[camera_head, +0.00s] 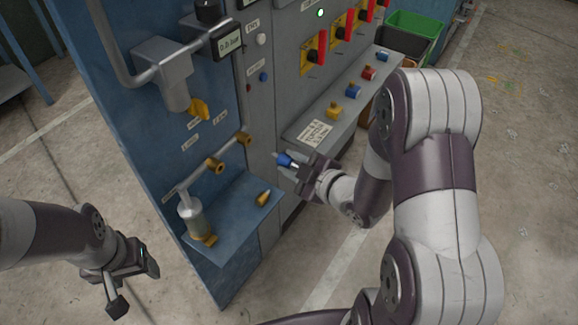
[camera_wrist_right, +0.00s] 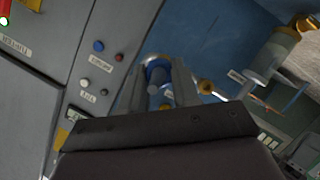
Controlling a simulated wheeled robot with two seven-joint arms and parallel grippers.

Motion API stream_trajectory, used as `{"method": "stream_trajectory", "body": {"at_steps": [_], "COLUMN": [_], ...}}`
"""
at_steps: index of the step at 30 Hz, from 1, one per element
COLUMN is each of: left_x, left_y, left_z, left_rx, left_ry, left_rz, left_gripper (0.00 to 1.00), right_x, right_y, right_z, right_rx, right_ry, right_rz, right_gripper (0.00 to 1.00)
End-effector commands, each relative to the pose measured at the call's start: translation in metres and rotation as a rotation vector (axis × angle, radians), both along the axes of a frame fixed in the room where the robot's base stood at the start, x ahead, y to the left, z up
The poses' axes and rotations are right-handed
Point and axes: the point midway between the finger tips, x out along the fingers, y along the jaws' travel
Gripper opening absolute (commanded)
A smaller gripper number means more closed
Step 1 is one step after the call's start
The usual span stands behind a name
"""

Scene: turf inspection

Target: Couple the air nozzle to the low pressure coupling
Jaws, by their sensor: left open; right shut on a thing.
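My right gripper (camera_head: 300,172) is shut on a blue and grey nozzle (camera_head: 286,160), which points left toward the blue panel. In the right wrist view the nozzle (camera_wrist_right: 157,74) sits between the fingers (camera_wrist_right: 158,90), with a brass ring partly hidden behind it. Two brass couplings, an upper one (camera_head: 243,138) and a lower one (camera_head: 215,165), sit on a grey pipe on the blue panel. I cannot read which is low pressure. The nozzle is apart from both in the head view. My left gripper (camera_head: 128,272) is open and empty, left of the panel.
A small blue shelf (camera_head: 232,228) below the couplings carries a brass piece (camera_head: 263,198). A grey ledge (camera_head: 310,123) holds several coloured fittings. Red-handled switches (camera_head: 322,47) line the cabinet above. Green (camera_head: 415,24) and black bins stand behind. Floor in front is clear.

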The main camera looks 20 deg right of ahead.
Motion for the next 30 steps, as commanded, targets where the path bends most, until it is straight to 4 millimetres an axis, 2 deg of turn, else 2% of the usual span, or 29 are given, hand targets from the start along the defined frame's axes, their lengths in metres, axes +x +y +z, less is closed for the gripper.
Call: {"method": "stream_trajectory", "body": {"at_steps": [9, 21, 30], "left_x": [0.0, 0.0, 0.0], "left_y": [0.0, 0.0, 0.0], "left_z": [-0.002, -0.01, -0.011], "left_rx": [0.0, 0.0, 0.0], "left_ry": [0.0, 0.0, 0.0], "left_rz": [0.0, 0.0, 0.0], "left_gripper": [0.66, 0.66, 0.66], "right_x": [0.002, 0.036, 0.046], "right_y": [0.001, 0.028, 0.036], "right_z": [-0.001, -0.001, 0.0], "right_rx": [0.0, 0.0, 0.001], "right_ry": [0.0, -0.001, 0.0], "right_rz": [0.002, 0.004, 0.0], "right_gripper": [0.0, 0.0, 0.0]}}
